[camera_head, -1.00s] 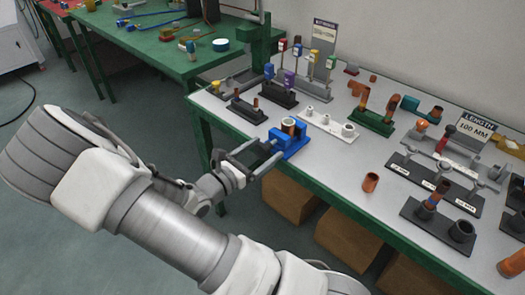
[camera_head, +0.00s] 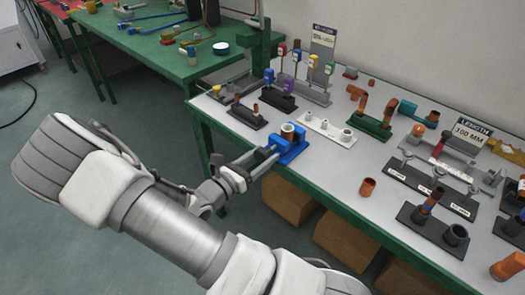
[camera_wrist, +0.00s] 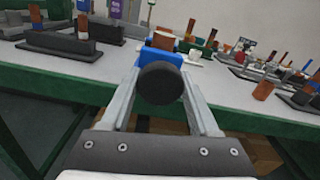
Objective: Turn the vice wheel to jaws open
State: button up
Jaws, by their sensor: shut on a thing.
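In the wrist view the vice body (camera_wrist: 160,55) shows behind a round black wheel (camera_wrist: 160,84). My gripper (camera_head: 264,155) reaches the vice from the left. Its two fingers stand on either side of the black wheel in the wrist view (camera_wrist: 160,90) and are shut on it. The vice jaws are mostly hidden behind the wheel there, so their gap cannot be told.
A white rack (camera_head: 328,131) and a black rack with coloured tools (camera_head: 279,98) stand just behind the vice. A loose copper cup (camera_head: 367,187) stands to the right. The bench edge (camera_head: 330,215) runs in front, with cardboard boxes (camera_head: 287,200) below.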

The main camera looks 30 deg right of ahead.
jog(key=n+p, duration=0.2)
jog(key=p, duration=0.1)
jog(key=n+p, duration=0.2)
jog(key=shift+r, duration=0.25)
jog(key=shift+s+f+n+p, duration=0.1)
jog(key=shift+f+n+p, duration=0.1)
jog(key=shift+n+p, duration=1.15)
jog(key=shift+n, duration=0.35)
jog(key=o, duration=1.4)
jog(key=shift+c, duration=0.2)
jog(key=v, duration=1.7)
jog(key=shift+a, duration=0.2)
